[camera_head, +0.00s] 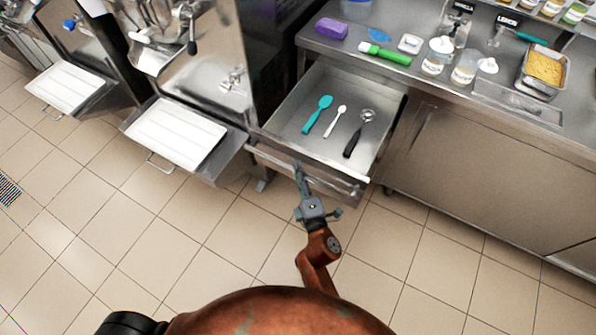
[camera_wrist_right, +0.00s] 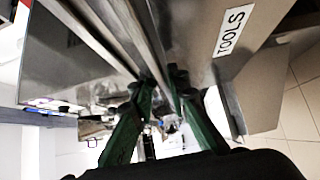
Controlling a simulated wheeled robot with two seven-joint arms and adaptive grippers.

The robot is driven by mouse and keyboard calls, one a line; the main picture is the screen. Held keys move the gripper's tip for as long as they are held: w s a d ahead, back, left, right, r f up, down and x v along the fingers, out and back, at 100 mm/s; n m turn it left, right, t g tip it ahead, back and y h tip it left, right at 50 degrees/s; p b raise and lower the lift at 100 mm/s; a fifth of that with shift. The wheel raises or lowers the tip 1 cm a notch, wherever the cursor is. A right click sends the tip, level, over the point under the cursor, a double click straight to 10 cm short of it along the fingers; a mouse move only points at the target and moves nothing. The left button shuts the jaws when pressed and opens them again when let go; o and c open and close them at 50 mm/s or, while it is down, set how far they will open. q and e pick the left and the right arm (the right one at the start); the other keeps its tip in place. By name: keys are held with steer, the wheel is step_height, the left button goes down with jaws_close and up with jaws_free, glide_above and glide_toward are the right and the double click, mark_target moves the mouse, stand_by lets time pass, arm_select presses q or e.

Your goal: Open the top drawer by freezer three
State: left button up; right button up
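The top drawer (camera_head: 283,103) is pulled well out from under the steel counter. A teal spatula (camera_head: 317,114), a white spoon (camera_head: 335,122) and a black-handled tool (camera_head: 357,134) lie in it. My right gripper (camera_head: 299,172) is at the drawer's front edge, left of its middle. In the right wrist view, the green fingers of my right gripper (camera_wrist_right: 165,80) stand close on both sides of a metal bar along the drawer front and appear closed on it. The front bears a TOOLS label (camera_wrist_right: 234,30). My left gripper is not in view.
Freezers with white trays (camera_head: 178,133) stand left of the drawer. The counter holds a purple block (camera_head: 331,28), a green tube (camera_head: 384,54), white-lidded jars (camera_head: 437,56) and a yellow-filled pan (camera_head: 543,70). Closed cabinet fronts (camera_head: 480,165) are at right. The tiled floor in front is clear.

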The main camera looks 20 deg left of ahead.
steer(key=o, duration=0.4)
steer(key=v, duration=1.2)
steer(key=shift+d, duration=0.1)
